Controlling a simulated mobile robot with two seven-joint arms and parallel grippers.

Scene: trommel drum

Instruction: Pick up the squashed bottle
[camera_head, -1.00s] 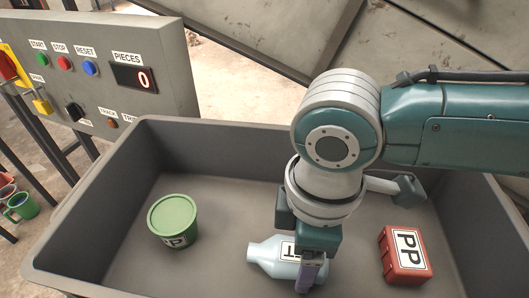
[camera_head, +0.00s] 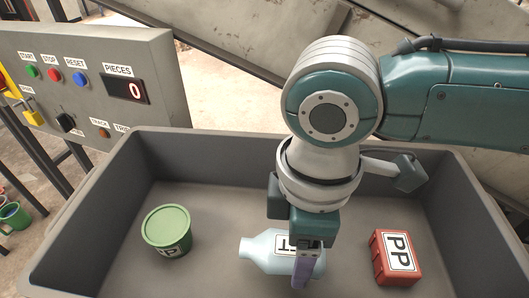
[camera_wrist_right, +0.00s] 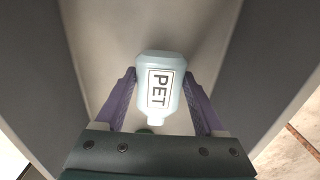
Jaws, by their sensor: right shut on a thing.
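The squashed bottle (camera_head: 266,248) is pale blue with a white label and lies on its side in the grey bin, its neck to the left in the head view. In the right wrist view the bottle (camera_wrist_right: 160,85) shows a PET label and sits between the two purple fingers. My right gripper (camera_head: 303,270) reaches down over the bottle and is shut on it; the fingertips (camera_wrist_right: 162,88) touch its two sides in the wrist view. Whether the bottle is clear of the bin floor I cannot tell. My left gripper is not in view.
The grey bin (camera_head: 90,235) has raised walls all round. A green lidded tub (camera_head: 167,230) stands left of the bottle, and a red PP box (camera_head: 395,257) lies to the right. A control panel (camera_head: 95,85) reading 0 stands behind the bin's left side.

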